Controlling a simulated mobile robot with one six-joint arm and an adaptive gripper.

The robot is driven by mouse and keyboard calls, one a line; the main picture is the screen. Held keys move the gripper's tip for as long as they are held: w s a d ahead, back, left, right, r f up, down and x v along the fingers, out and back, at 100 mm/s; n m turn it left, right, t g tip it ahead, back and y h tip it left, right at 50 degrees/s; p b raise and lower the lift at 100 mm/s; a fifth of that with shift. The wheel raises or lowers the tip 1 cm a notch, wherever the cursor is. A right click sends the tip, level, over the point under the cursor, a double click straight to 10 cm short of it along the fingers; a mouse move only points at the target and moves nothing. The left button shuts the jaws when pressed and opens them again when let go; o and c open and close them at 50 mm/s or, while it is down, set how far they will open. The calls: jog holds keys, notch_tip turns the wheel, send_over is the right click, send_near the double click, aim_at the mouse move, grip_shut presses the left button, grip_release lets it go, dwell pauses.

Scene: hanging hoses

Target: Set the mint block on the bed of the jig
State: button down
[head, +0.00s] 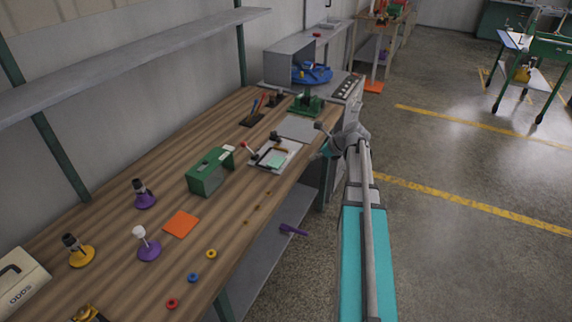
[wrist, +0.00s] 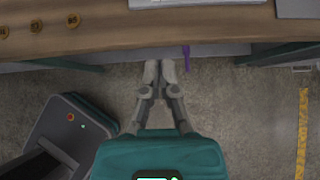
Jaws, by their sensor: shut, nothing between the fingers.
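In the wrist view only a pale edge, likely the jig's (wrist: 195,3), shows at the top, and the mint block is out of view. My gripper (wrist: 160,66) is shut and empty, out beyond the bench's front edge and apart from the jig.
A green box (head: 207,172) stands left of the jig, with an orange square (head: 181,224) nearer. Small brass pieces (head: 257,208) line the front edge. A grey sheet (head: 300,127) lies behind the jig. A purple object (wrist: 186,56) is below the bench edge.

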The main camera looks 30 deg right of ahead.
aim_at(282, 165)
jog(key=shift+a+f, duration=0.1)
jog(key=shift+f, duration=0.05)
jog(key=b+x, duration=0.7)
jog(key=x, duration=0.3)
jog(key=shift+f+b, duration=0.1)
jog(key=shift+b, duration=0.2)
jog(key=shift+w+a+r, duration=0.1)
jog(key=shift+w+a, duration=0.2)
jog(key=shift+w, duration=0.2)
jog(key=shift+w+a+r, duration=0.15)
jog(key=shift+w+a, duration=0.2)
jog(key=shift+w, duration=0.1)
jog(key=shift+w+a, duration=0.5)
jog(key=shift+w, duration=0.15)
